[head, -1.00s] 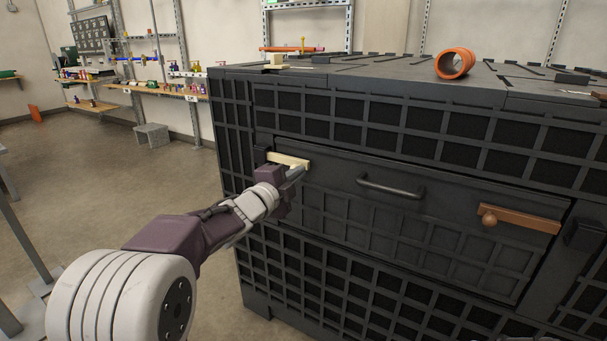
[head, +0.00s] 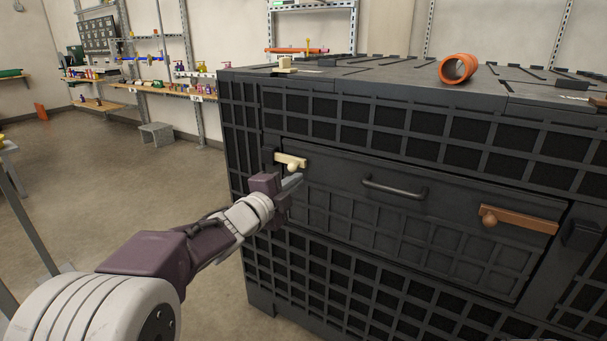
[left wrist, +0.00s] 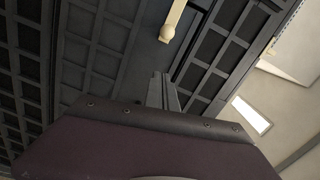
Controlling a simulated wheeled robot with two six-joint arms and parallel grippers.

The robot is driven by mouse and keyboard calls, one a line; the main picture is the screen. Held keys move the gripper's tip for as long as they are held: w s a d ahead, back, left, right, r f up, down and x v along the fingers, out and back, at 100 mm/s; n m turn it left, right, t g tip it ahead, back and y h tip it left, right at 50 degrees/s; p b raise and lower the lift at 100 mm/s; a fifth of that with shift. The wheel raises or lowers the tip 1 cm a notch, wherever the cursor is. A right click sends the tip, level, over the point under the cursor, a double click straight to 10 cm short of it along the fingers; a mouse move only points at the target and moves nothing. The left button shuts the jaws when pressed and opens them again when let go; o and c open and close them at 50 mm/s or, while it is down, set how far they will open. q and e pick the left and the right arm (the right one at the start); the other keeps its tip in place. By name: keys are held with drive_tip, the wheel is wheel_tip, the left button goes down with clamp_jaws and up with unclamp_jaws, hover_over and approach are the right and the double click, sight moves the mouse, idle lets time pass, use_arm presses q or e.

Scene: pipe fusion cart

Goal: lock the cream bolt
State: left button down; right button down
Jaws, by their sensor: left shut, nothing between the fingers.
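The cream bolt (head: 290,160) is a short flat bar with a round knob, at the upper left of the dark drawer front (head: 335,175). Its left end meets a dark bracket (head: 267,159); how deep it sits there I cannot tell. My left gripper (head: 297,181) is shut and empty, just below the knob and apart from it in the head view. In the left wrist view the closed fingers (left wrist: 161,90) point towards the cream bolt (left wrist: 176,18), with a small gap below its knob.
A drawer handle (head: 394,189) and a brown bolt (head: 520,220) are to the right on the same front. An orange pipe ring (head: 458,69) and a cream block (head: 286,65) rest on the cart top (head: 360,75). Open floor lies left of the cart.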

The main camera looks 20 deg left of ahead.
use_arm(q)
drive_tip(key=p+v, duration=0.1)
drive_tip(key=v, duration=0.3)
drive_tip(key=shift+s+a, duration=0.15)
drive_tip(key=shift+s, duration=0.15)
drive_tip(key=d+f+g+h, duration=0.1)
drive_tip(key=d+f+g, duration=0.1)
drive_tip(key=d+f, duration=0.4)
drive_tip(key=s+a+f+n+g+y, duration=0.2)
drive_tip(key=s+f+n+g+y, duration=0.15)
drive_tip(key=f+n, duration=0.7)
drive_tip(key=s+a+f+n+g+y, duration=0.1)
drive_tip(key=s+f+n+g, duration=0.9)
drive_tip(key=s+f, duration=0.7)
wheel_tip(320, 180, up, 38)
drive_tip(key=s+m+p, duration=0.1)
drive_tip(key=p, duration=3.5)
drive_tip(key=shift+s+r+m, duration=0.15)
drive_tip(key=shift+s+m, duration=0.1)
drive_tip(key=shift+m, duration=0.1)
